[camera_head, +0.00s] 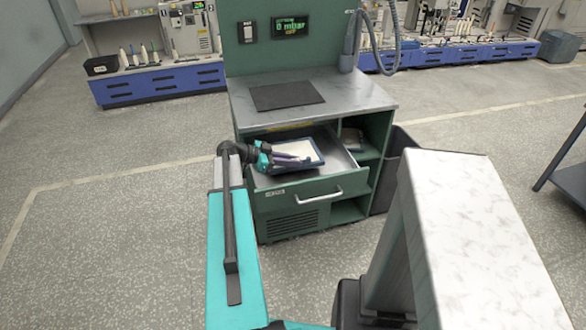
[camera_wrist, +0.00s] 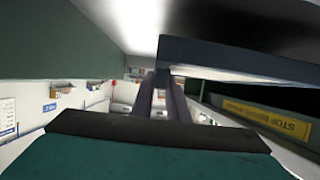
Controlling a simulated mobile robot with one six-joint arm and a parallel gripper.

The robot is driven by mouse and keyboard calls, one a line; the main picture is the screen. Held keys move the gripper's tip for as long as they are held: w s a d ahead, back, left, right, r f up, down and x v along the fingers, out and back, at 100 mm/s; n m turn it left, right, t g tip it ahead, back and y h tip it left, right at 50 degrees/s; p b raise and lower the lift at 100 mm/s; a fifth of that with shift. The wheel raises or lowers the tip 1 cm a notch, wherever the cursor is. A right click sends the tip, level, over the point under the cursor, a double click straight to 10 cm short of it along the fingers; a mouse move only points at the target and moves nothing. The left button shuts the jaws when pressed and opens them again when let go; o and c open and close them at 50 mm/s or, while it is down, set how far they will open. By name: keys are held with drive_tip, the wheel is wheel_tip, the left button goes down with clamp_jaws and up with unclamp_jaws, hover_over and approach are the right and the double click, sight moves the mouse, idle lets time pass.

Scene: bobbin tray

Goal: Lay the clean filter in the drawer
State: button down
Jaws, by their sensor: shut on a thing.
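The filter (camera_head: 298,148), a pale panel in a dark blue frame, is over or in the open drawer (camera_head: 280,204) of the green cabinet; I cannot tell whether it touches the drawer floor. My gripper (camera_head: 306,161) reaches in from the left, its dark fingers lying across the filter's near side, shut on it. In the wrist view the filter's dark frame edge (camera_wrist: 235,60) crosses the upper right beside the fingers (camera_wrist: 160,95), which point away from the camera. The fingers cover part of the filter in the head view.
The cabinet's worktop (camera_head: 355,94) above the drawer carries a dark mat (camera_head: 286,96) and a hose (camera_head: 348,50). Side shelves on the right hold a greyish item (camera_head: 352,139). A dark bin (camera_head: 396,165) stands at the cabinet's right. The floor at left is clear.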

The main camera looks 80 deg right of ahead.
sight(292, 168)
drive_tip(key=shift+f, duration=0.1)
drive_tip(key=shift+f+p, duration=0.4)
drive_tip(key=shift+f, duration=1.25)
drive_tip(key=c, duration=1.7)
unclamp_jaws()
drive_tip(key=shift+b+v, duration=1.35)
drive_tip(key=shift+v, duration=4.65)
